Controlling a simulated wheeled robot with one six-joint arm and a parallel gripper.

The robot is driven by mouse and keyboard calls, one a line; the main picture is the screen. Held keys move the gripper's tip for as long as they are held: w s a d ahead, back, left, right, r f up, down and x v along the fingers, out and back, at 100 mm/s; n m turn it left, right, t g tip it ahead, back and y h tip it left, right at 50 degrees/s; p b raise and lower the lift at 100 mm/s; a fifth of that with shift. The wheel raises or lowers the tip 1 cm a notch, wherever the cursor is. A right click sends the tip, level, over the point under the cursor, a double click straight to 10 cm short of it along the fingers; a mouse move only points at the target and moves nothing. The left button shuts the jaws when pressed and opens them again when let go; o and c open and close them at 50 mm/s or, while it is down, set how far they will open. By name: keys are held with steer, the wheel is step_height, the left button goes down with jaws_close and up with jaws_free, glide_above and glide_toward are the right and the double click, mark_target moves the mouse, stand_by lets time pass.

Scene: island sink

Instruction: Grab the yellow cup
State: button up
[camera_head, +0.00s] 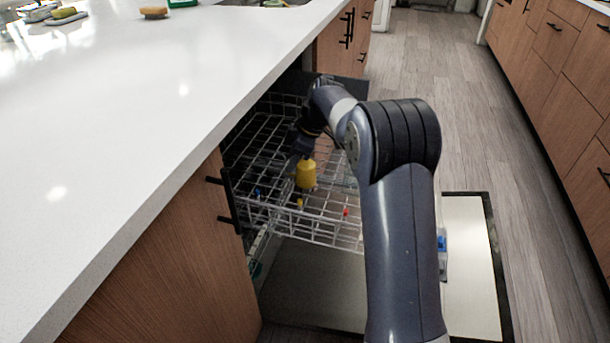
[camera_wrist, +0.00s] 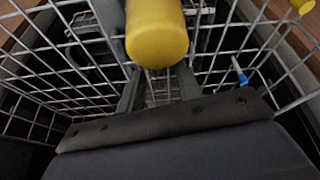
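The yellow cup (camera_head: 306,174) is at the dishwasher's wire rack, left of my arm in the head view. In the wrist view the yellow cup (camera_wrist: 157,38) fills the top middle, its rounded end facing the camera. My gripper (camera_head: 303,147) is right at the cup, just above and behind it in the head view. In the wrist view the two dark fingers of my gripper (camera_wrist: 160,85) stand apart, and the cup overlaps their far parts. The fingertips are hidden behind the cup, so I cannot tell whether they press on it.
The pulled-out wire rack (camera_head: 325,235) surrounds the cup and my gripper. The open dishwasher door (camera_head: 468,260) lies below. The white countertop (camera_head: 150,120) is at left. The wooden floor (camera_head: 450,120) at right is clear. A blue piece (camera_wrist: 239,71) shows on the rack.

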steer(key=shift+x, duration=1.25)
steer(key=shift+r, duration=0.1)
steer(key=shift+c, duration=0.3)
jaws_close()
